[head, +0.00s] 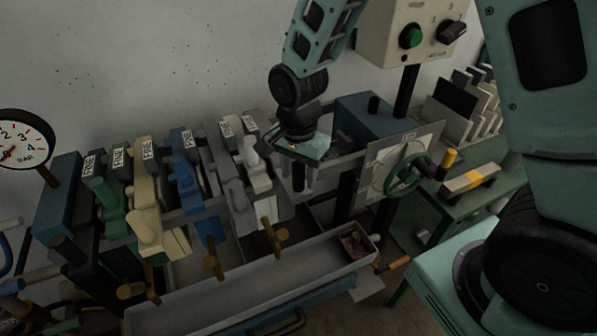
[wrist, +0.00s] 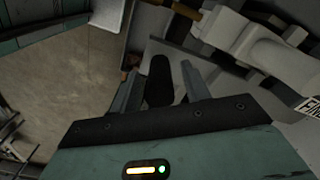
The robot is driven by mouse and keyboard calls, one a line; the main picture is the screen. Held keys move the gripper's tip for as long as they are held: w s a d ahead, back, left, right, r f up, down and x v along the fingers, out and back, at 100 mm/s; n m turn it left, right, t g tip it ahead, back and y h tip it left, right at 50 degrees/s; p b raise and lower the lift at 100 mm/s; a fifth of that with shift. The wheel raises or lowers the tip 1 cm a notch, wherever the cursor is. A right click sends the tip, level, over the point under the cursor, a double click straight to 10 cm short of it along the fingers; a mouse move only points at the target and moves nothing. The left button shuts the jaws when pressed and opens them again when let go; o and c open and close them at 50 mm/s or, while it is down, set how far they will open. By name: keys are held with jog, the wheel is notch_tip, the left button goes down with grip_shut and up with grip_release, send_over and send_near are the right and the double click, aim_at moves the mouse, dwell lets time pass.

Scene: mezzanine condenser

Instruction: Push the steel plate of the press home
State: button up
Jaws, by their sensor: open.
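The press holds a row of labelled plates on its rails in the head view: green, cream, blue, then a grey one (head: 232,172) and a paler one (head: 257,168) at the right end. I take the grey one for the steel plate, but cannot be sure by colour. My gripper (head: 299,183) points down in the gap right of the row, apart from the paler plate. It shows in the wrist view (wrist: 163,66) with its fingers spread. A dark rounded thing (wrist: 160,82) shows between them; I cannot tell what it is. A pale plate (wrist: 250,45) is to their right.
A square panel with a green handwheel (head: 405,174) stands right of my gripper. A control box (head: 405,25) hangs above. A long grey trough (head: 235,283) runs in front, below several brown taps. A gauge (head: 22,142) stands at left. A rack of plates (head: 465,100) is behind right.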

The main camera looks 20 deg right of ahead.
jog(key=shift+f, duration=0.75)
jog(key=shift+c, duration=0.4)
grip_shut()
jog(key=shift+a+r+b, duration=0.1)
jog(key=shift+a+b, duration=0.35)
jog(key=shift+a, duration=2.55)
jog(key=shift+o, duration=0.4)
grip_release()
jog(key=shift+a, duration=0.15)
